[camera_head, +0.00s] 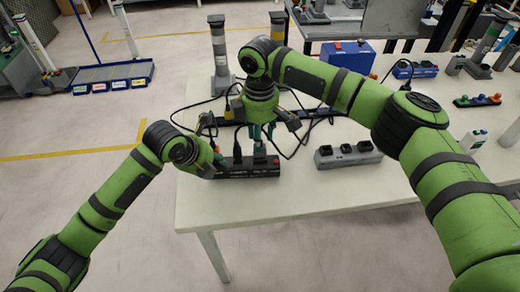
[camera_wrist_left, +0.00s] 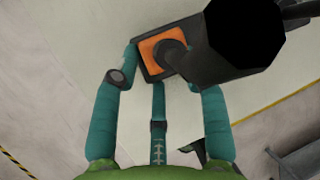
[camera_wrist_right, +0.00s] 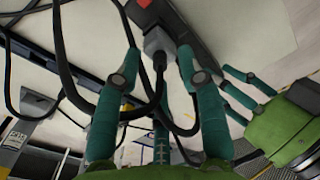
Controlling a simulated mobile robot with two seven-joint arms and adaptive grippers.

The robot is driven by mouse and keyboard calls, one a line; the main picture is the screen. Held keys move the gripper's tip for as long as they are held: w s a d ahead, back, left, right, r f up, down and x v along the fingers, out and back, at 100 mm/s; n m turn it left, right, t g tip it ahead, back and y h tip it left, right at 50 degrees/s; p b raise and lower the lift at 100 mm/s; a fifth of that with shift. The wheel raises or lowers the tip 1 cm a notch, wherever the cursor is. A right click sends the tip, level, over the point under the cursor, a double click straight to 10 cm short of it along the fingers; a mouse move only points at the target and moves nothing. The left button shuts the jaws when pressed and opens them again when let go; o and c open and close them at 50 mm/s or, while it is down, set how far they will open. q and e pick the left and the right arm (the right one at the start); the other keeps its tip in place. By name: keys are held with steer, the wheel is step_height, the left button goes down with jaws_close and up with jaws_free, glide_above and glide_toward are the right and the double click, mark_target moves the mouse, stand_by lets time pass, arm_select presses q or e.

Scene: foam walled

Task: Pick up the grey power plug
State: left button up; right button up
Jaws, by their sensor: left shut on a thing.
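My left gripper (camera_head: 212,165) is shut on the strip's left end. The left wrist view shows the strip's orange socket (camera_wrist_left: 150,47) between my fingers (camera_wrist_left: 167,60), with a black plug (camera_wrist_left: 240,40) in front.
A grey charging dock (camera_head: 347,154) stands on the table to the right. Dark cables (camera_head: 300,140) loop behind and beside the strip. A blue box (camera_head: 348,56) and grey cylinders (camera_head: 218,60) stand farther back. The table's front middle (camera_head: 300,195) is clear.

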arm_select(q)
steer(key=shift+s+f, duration=0.25)
steer(key=shift+f, duration=0.2)
arm_select(e)
jaws_close()
arm_select(q)
steer(key=shift+a, duration=0.1)
arm_select(e)
step_height(320, 180, up, 10)
steer(key=shift+r, duration=0.1)
arm_select(q)
steer(key=o, duration=1.4)
steer(key=shift+w+r, duration=0.1)
steer(key=shift+w, duration=0.1)
arm_select(e)
steer(key=shift+w, duration=0.1)
steer(key=shift+a+f, duration=0.1)
steer(key=shift+f, duration=0.1)
